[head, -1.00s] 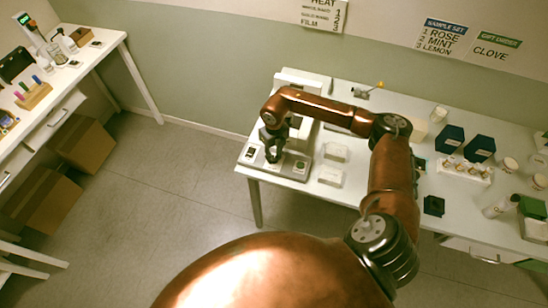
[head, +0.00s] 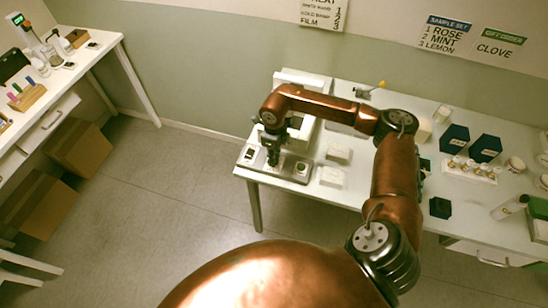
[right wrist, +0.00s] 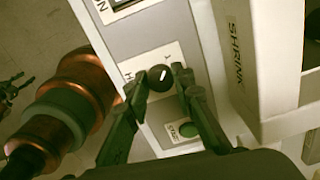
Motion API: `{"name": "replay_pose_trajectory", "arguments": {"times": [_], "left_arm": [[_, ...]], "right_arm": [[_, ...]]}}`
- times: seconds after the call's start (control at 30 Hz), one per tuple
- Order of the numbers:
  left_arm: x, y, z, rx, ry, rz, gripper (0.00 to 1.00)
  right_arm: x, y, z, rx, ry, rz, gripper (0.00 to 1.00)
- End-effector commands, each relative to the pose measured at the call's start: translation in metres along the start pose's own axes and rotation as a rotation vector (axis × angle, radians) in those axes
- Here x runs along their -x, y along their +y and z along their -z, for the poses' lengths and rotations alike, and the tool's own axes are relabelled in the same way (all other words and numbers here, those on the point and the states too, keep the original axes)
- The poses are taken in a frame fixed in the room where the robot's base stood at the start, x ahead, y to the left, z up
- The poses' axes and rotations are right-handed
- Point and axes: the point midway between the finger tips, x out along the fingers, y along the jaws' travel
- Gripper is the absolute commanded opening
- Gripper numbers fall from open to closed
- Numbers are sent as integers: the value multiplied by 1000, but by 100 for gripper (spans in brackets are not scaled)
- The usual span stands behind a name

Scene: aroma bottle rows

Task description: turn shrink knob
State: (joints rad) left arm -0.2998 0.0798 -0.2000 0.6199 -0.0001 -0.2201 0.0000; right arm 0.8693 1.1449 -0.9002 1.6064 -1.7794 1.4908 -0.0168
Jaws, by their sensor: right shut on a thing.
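The shrink knob (right wrist: 160,77) is a small round black dial with a white pointer line, on a pale label with partly hidden letters. My right gripper (right wrist: 157,82) points at the panel, with one finger on each side of the knob, shut on it. In the head view the right gripper (head: 273,160) is over the grey control panel (head: 262,171) at the front left of the table, and the knob is hidden there. The white machine (right wrist: 232,62) marked SHRINK stands beside the panel. My left gripper is not in view.
White boxes (head: 332,176) stand right of the panel. Dark blue boxes (head: 454,138) and a bottle rack (head: 470,171) are farther right.

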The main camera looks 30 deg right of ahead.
Motion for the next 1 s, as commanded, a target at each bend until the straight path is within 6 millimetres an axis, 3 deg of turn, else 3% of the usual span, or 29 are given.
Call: {"name": "replay_pose_trajectory", "arguments": {"times": [0.4,0.43,0.6,0.67,1.0], "left_arm": [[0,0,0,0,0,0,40],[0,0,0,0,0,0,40],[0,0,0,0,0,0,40],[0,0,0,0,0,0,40],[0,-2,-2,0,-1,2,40]], "right_arm": [[1,0,-1,7,-2,1,0],[1,0,-1,7,-2,1,24],[1,0,0,6,-2,1,36],[1,0,0,6,-1,1,40],[4,0,0,6,-2,1,40]]}}
